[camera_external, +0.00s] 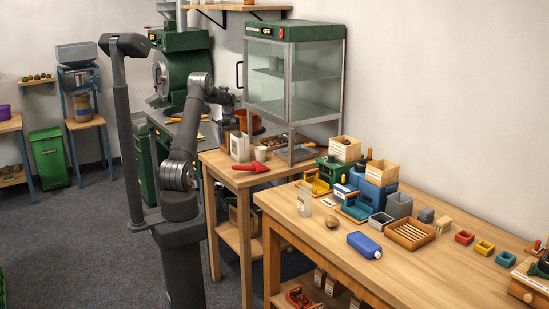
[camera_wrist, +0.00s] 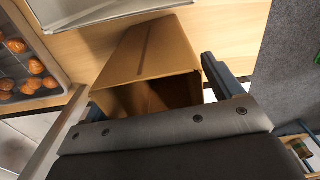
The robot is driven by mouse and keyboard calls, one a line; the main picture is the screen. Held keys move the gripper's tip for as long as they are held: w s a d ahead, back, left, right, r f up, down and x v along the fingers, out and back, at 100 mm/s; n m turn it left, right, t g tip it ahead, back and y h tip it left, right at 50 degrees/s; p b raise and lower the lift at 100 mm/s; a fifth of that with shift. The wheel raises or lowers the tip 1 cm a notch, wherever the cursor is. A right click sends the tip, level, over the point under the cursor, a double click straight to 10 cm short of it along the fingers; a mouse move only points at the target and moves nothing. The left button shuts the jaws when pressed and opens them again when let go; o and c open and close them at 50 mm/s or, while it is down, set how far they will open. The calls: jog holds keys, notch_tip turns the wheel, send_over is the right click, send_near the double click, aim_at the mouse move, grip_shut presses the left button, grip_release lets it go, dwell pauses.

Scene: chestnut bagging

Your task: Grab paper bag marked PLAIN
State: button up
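A brown paper bag (camera_wrist: 150,55) is in the wrist view, on a pale wooden surface, with its dark open mouth facing my camera. No PLAIN mark can be read on it. My gripper (camera_wrist: 146,80) has its fingers wide apart, one on each side of the bag. The gaps are small, and I cannot tell whether either finger touches it. In the external view my gripper (camera_external: 229,121) is low above the smaller table, partly hidden by my arm. I cannot make out the bag there.
Roasted chestnuts lie in a metal tray (camera_wrist: 66,92) left of the bag. The external view shows a white labelled container (camera_external: 240,147), a red scoop (camera_external: 251,167) and a glass cabinet (camera_external: 290,75) close by. A larger workbench (camera_external: 400,275) with boxes and a blue bottle (camera_external: 364,244) stands in front.

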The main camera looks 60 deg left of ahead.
jog(key=c, duration=1)
jog(key=shift+o, duration=0.2)
jog(key=shift+r, duration=0.1)
